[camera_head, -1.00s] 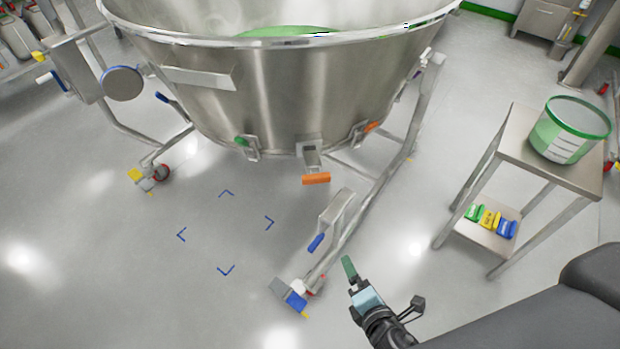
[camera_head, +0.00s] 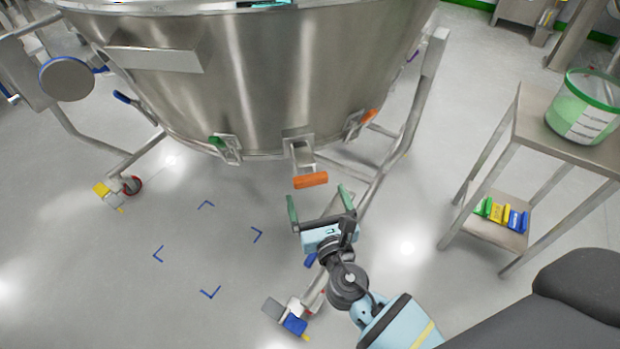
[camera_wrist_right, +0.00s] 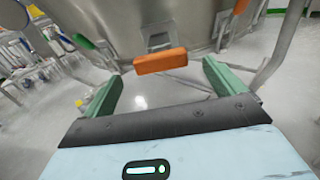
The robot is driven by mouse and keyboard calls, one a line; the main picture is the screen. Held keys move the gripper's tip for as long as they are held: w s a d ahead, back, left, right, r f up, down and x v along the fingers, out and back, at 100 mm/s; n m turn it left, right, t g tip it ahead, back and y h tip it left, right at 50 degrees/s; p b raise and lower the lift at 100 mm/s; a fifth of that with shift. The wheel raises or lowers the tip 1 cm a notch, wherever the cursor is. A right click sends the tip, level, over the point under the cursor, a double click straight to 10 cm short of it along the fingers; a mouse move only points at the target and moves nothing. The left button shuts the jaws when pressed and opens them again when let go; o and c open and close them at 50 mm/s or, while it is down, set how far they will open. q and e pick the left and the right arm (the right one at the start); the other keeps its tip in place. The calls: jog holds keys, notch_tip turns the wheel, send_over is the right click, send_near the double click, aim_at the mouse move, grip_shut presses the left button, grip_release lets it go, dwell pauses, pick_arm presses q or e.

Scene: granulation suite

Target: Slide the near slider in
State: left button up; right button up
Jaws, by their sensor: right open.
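The near slider is a metal bracket with an orange handle (camera_head: 310,180), low on the front of the steel bowl (camera_head: 270,80). The orange handle also shows in the right wrist view (camera_wrist_right: 160,61), ahead of the fingers and between their lines. My right gripper (camera_head: 320,198) is open and empty, with green fingertips just below and in front of the handle. In the right wrist view its fingers (camera_wrist_right: 160,82) are wide apart, one to each side of the handle. No contact shows. My left gripper is not in view.
Other latches sit on the bowl's lower rim, one green (camera_head: 217,143) and one orange (camera_head: 369,116). The bowl's frame leg (camera_head: 405,130) and a caster with a blue pedal (camera_head: 295,326) are close to my right arm. A steel side table (camera_head: 560,147) stands at right.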

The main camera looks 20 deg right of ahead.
aim_at(312, 183)
jog(key=w, duration=0.5)
jog(key=shift+d+b, duration=0.3)
jog(key=shift+b, duration=0.05)
jog(key=shift+w, duration=0.6)
jog(key=c, duration=1.4)
jog(key=w, duration=0.2)
jog(key=w+b, duration=0.1)
jog(key=w, duration=0.1)
jog(key=w+d, duration=0.1)
jog(key=w, duration=0.1)
jog(key=shift+w+r, duration=0.1)
jog(key=shift+w, duration=0.2)
